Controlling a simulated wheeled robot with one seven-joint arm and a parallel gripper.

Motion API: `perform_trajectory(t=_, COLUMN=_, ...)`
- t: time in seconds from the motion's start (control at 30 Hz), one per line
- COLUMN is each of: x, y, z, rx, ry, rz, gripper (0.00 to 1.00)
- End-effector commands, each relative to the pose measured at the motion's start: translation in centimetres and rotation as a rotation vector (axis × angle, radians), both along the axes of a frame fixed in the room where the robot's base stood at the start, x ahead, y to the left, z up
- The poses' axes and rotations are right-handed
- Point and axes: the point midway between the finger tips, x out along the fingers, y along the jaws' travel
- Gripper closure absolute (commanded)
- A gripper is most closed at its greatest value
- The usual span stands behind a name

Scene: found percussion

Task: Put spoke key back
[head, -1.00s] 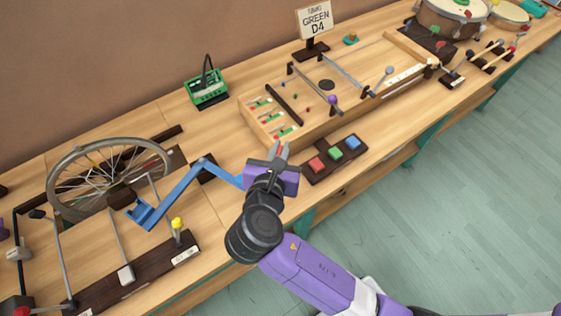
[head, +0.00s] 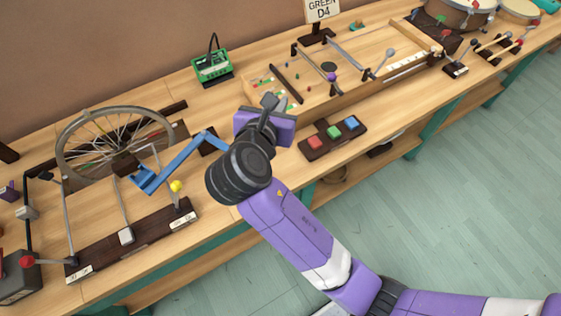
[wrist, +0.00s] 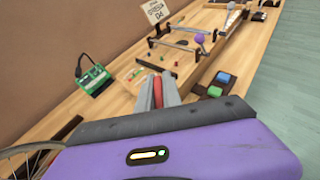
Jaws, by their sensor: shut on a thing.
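My gripper (head: 268,103) is shut on a slim red piece, which I take to be the spoke key (wrist: 158,92); only a narrow part shows between the grey fingers in the wrist view. In the head view my gripper hides the key. The fingertips appear over or just in front of the left end of the long wooden box (head: 335,97), where small red and green pieces lie. I cannot tell their height above it. The spoked wheel (head: 88,172) stands at the left, apart from my gripper.
A green device with a handle (head: 212,67) stands behind my gripper. A dark board (head: 318,152) with red, green and blue blocks lies to the right. A blue crank arm (head: 165,175) reaches from the left. The sign (head: 322,10) stands behind the box.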

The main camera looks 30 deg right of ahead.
Motion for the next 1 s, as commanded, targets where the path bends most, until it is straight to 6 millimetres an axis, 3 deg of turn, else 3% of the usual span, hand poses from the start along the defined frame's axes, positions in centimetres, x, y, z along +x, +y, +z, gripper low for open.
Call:
perform_trajectory(t=0.2, x=-0.1, y=0.0, z=-5.6, rx=-0.002, ry=0.006, rz=0.001, gripper=1.0)
perform_trajectory(t=0.5, x=-0.1, y=0.0, z=-12.2, rx=-0.002, ry=0.003, rz=0.002, gripper=1.0)
perform_trajectory(t=0.77, x=-0.1, y=0.0, z=-14.4, rx=0.0, ry=0.001, rz=0.0, gripper=1.0)
perform_trajectory(t=1.0, x=-0.1, y=0.0, z=-17.7, rx=-0.001, ry=0.003, rz=0.001, gripper=1.0)
